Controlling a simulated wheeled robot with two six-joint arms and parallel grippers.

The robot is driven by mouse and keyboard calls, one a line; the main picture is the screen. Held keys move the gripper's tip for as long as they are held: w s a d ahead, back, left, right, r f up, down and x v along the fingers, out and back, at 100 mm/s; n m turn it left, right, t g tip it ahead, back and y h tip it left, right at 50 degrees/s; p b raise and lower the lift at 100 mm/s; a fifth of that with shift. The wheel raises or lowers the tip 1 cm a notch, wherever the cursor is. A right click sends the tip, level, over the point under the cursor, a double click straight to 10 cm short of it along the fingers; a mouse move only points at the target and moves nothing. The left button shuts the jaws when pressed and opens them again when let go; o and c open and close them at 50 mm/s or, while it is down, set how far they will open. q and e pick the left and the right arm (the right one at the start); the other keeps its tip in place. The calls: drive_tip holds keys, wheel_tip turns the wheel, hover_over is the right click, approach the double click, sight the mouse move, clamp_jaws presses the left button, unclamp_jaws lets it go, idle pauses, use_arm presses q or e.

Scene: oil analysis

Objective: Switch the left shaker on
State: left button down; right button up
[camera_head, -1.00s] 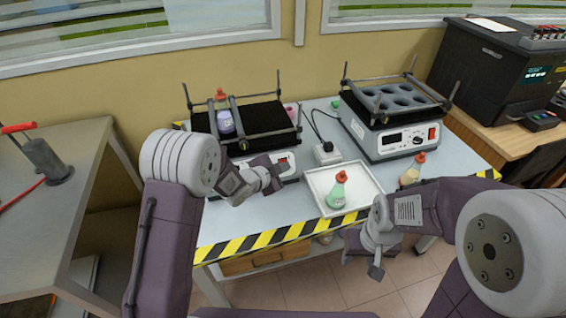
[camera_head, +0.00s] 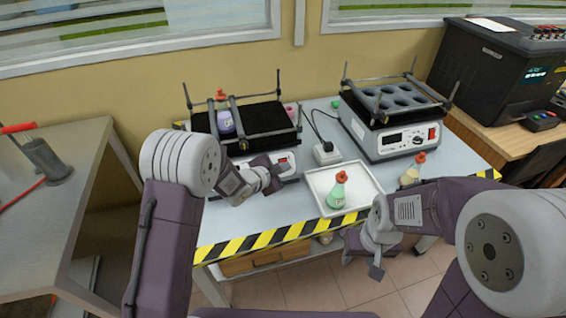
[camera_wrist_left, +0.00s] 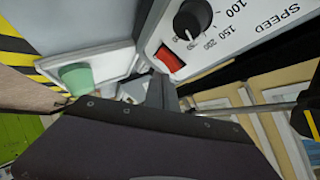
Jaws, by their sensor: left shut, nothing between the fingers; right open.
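The left shaker (camera_head: 262,119) has a black platform with clamp bars and stands at the back left of the table. A bottle with an orange cap (camera_head: 224,112) sits on it. Its red switch (camera_wrist_left: 170,60) shows in the left wrist view on the white front panel, beside the black speed knob (camera_wrist_left: 192,19). The switch also shows in the head view (camera_head: 283,161). My left gripper (camera_head: 275,178) is shut and empty, with its fingertips close in front of the switch. I cannot tell whether they touch it. My right gripper (camera_head: 375,258) is open and empty before the table's front edge.
A white tray (camera_head: 366,176) holds a green flask with an orange cap (camera_head: 338,192). The right shaker (camera_head: 395,138) stands at the back right. Another flask (camera_head: 412,172) stands near the right arm. A power plug block (camera_head: 325,151) lies between the shakers.

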use_arm(q)
drive_tip(key=shift+w, duration=0.15)
idle(0.5)
drive_tip(key=shift+w+a+f, duration=0.15)
drive_tip(key=shift+w, duration=0.1)
